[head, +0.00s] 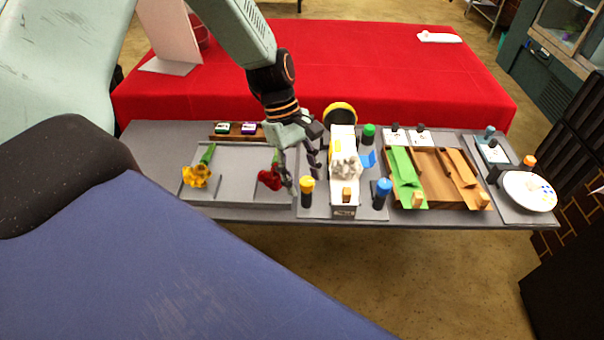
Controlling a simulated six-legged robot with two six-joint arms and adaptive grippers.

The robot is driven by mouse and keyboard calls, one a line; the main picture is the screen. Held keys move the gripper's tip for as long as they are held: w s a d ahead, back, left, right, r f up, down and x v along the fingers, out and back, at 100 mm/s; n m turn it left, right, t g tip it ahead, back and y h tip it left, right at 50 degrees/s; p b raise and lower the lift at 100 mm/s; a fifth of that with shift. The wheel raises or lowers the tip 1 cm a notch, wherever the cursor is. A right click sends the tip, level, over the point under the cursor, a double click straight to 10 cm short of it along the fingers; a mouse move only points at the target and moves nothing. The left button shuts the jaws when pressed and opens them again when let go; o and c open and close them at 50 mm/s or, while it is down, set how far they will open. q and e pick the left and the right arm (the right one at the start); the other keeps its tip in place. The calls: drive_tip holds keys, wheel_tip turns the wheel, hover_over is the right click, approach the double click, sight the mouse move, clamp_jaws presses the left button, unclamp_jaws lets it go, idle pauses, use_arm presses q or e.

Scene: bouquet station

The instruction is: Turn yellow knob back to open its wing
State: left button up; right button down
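The yellow knob (307,185) is a yellow cap on a dark post, upright at the left front of a white box (343,199). A blue knob (382,187) stands at the box's right front and a green knob (369,132) behind it. My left gripper (301,176) points down just above and behind the yellow knob, its fingers spread apart with nothing seen between them. I cannot tell whether a finger touches the knob. A yellow piece and a blue piece (368,159) show beside the box; which wing is open is too small to tell. My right gripper is out of view.
A red flower (269,178) lies close left of my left gripper in a grey tray (240,192), with a yellow flower (196,177) farther left. A yellow ring (340,109) stands behind the box. Green and brown ramps (440,172) and a white plate (529,191) fill the right.

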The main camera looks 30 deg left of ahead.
use_arm(q)
drive_tip(key=shift+c, duration=0.6)
drive_tip(key=shift+w+d+f, duration=0.15)
drive_tip(key=shift+w+d, duration=0.15)
drive_tip(key=shift+w, duration=0.15)
drive_tip(key=c, duration=0.5)
drive_tip(key=shift+s+a, duration=0.1)
drive_tip(key=shift+s, duration=0.1)
drive_tip(key=shift+c, duration=1.4)
clamp_jaws()
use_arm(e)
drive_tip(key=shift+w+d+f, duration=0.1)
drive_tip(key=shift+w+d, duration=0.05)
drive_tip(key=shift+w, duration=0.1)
